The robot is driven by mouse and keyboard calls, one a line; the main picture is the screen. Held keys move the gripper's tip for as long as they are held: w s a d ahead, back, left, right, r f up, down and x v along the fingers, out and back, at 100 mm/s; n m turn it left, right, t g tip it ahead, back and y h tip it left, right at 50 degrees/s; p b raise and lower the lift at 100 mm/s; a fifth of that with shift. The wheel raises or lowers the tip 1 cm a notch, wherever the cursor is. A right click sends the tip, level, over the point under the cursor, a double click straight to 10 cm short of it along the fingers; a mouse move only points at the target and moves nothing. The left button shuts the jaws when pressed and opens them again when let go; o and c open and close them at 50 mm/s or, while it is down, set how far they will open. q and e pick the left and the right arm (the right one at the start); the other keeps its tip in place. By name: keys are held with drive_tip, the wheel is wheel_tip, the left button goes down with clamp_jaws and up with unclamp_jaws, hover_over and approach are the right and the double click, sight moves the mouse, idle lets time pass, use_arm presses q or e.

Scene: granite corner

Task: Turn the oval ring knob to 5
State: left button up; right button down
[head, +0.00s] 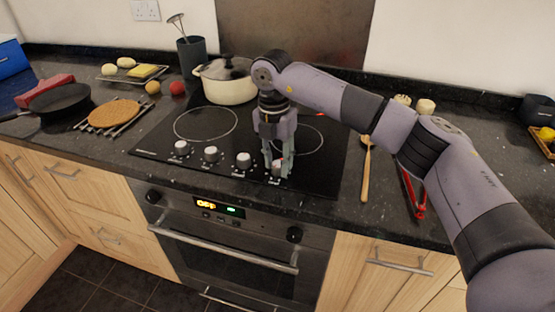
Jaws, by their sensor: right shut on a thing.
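The black hob (160,140) has a row of several white-topped knobs along its front edge. Three stand free: the leftmost knob (181,147), the second knob (211,154) and the third knob (243,160). My right gripper (278,168) points down at the right end of the row, shut on the rightmost knob (279,168), which its fingers partly hide. The knob's setting and markings are too small to read. Ring outlines show on the hob at left (206,108) and right, the right one partly hidden by my gripper. My left gripper is not in view.
A cream pot (229,90) with a dark lid stands at the back of the hob. A wooden spoon (366,170) and red-handled tongs (411,190) lie right of the hob, near my right arm. A black pan (60,98) sits far left. The oven (230,250) is below.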

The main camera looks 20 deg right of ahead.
sight(275, 163)
drive_tip(key=shift+r, duration=0.1)
drive_tip(key=c, duration=1.2)
unclamp_jaws()
drive_tip(key=r, duration=1.2)
drive_tip(key=shift+w+a, duration=0.2)
drive_tip(key=shift+f, duration=0.15)
